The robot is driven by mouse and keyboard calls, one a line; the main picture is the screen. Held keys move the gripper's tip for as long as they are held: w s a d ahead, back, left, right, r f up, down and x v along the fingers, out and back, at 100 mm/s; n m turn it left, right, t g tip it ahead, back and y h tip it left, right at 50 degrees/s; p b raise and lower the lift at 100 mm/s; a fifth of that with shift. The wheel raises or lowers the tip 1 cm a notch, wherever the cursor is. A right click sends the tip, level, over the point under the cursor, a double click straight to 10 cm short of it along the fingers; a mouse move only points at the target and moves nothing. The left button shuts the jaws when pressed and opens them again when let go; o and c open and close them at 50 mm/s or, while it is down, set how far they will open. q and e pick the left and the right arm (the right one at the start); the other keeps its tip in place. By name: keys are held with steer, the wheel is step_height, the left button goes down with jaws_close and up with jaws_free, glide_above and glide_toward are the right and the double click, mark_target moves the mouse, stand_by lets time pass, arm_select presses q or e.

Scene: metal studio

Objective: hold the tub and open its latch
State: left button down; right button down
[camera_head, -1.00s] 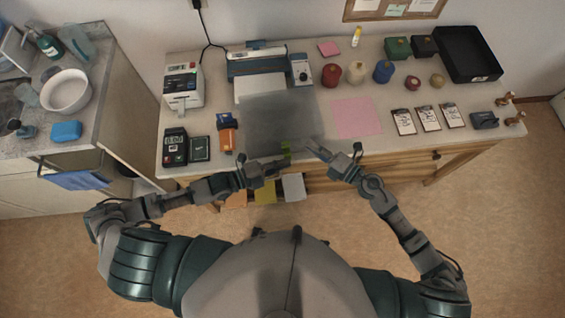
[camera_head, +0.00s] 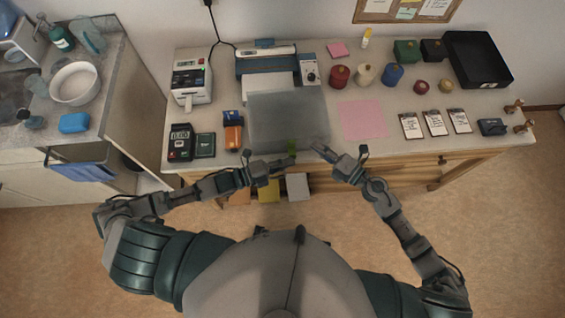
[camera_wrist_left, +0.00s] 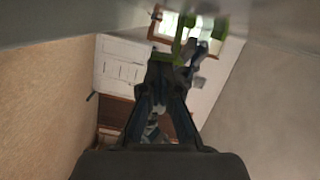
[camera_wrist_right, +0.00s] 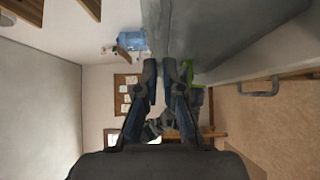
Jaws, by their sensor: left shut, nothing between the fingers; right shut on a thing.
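The tub (camera_head: 288,112) is a translucent grey box at the front edge of the desk. Its green latch (camera_head: 291,147) is on the front side and also shows in the left wrist view (camera_wrist_left: 184,38). My left gripper (camera_head: 291,160) is shut and empty, close in front of the latch; whether it touches the latch cannot be told. My right gripper (camera_head: 317,149) is shut on the tub's front edge, to the right of the latch. In the right wrist view the grey wall (camera_wrist_right: 170,30) runs to its fingertips (camera_wrist_right: 167,66), with the latch (camera_wrist_right: 197,72) just beside them.
A pink sheet (camera_head: 363,119) lies right of the tub. An orange-and-blue object (camera_head: 233,137) and a dark device (camera_head: 180,142) stand to its left. A paper trimmer (camera_head: 266,62) lies behind. Open bins (camera_head: 298,187) show below the desk edge.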

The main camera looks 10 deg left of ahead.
arm_select(q)
steer(key=s+a, duration=0.7)
steer(key=s, duration=0.2)
steer(key=shift+s+r, duration=0.15)
steer(key=shift+r, duration=0.25)
arm_select(e)
steer(key=shift+s+f, duration=0.1)
steer(key=c, duration=1.2)
jaws_free()
arm_select(q)
steer(key=shift+d, duration=0.1)
